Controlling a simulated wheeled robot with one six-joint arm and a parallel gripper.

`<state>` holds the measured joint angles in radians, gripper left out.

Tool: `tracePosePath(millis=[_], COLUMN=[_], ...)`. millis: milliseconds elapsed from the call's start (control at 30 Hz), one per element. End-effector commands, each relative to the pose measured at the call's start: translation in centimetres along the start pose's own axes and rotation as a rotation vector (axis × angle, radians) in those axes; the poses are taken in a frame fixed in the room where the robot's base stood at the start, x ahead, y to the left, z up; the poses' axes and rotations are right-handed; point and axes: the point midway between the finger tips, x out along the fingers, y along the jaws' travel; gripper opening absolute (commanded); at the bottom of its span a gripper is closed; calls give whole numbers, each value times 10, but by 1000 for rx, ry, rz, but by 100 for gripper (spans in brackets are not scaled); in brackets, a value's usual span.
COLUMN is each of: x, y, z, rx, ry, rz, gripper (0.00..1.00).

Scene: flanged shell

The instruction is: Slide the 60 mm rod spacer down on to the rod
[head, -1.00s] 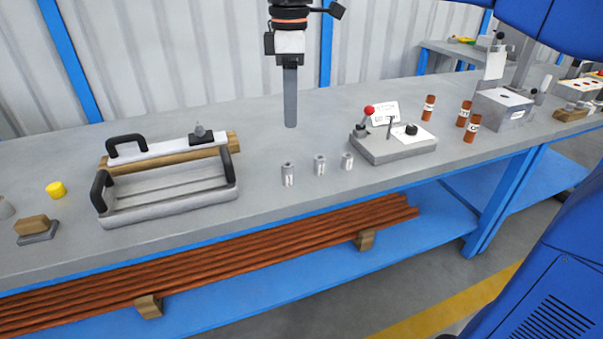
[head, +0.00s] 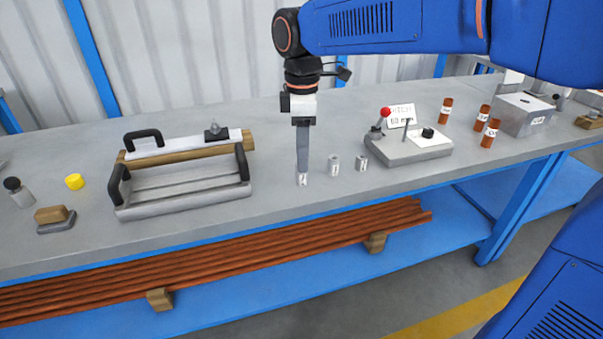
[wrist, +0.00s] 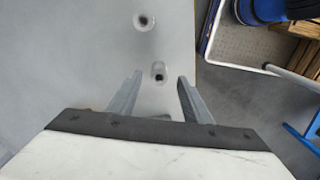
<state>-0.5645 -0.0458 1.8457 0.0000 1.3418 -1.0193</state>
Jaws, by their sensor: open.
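Three small grey cylindrical spacers stand upright in a row: the left one (head: 302,180), the middle one (head: 334,166) and the right one (head: 361,163). Their labels are too small to read. My gripper (head: 302,170) points down at the left spacer and its finger hides the spacer's upper part. In the wrist view the open, empty jaws (wrist: 158,78) are apart, with one spacer (wrist: 158,70) between the fingertips and another (wrist: 144,20) beyond. A thin upright pin, perhaps the rod (head: 407,132), stands on a grey fixture (head: 415,150).
A placard (head: 401,116) reads "PITCH 60 mm" behind the fixture, near a red-knobbed lever (head: 384,113). A handled grey tray (head: 185,203) stands left. Brown bottles (head: 490,132) and a grey box (head: 523,114) stand right. The bench front edge lies close before the spacers.

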Motion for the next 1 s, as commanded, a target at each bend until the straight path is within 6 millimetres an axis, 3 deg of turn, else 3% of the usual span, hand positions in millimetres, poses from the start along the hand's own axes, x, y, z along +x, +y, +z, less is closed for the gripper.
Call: tracePosePath(millis=[167, 500, 800, 1000], x=[10, 51, 55, 54], y=[0, 1, 2, 2], z=[0, 0, 0, 0], rx=[0, 0, 0, 0], ry=[-1, -1, 0, 0], rz=[-1, -1, 0, 0], gripper=[45, 45, 45, 0])
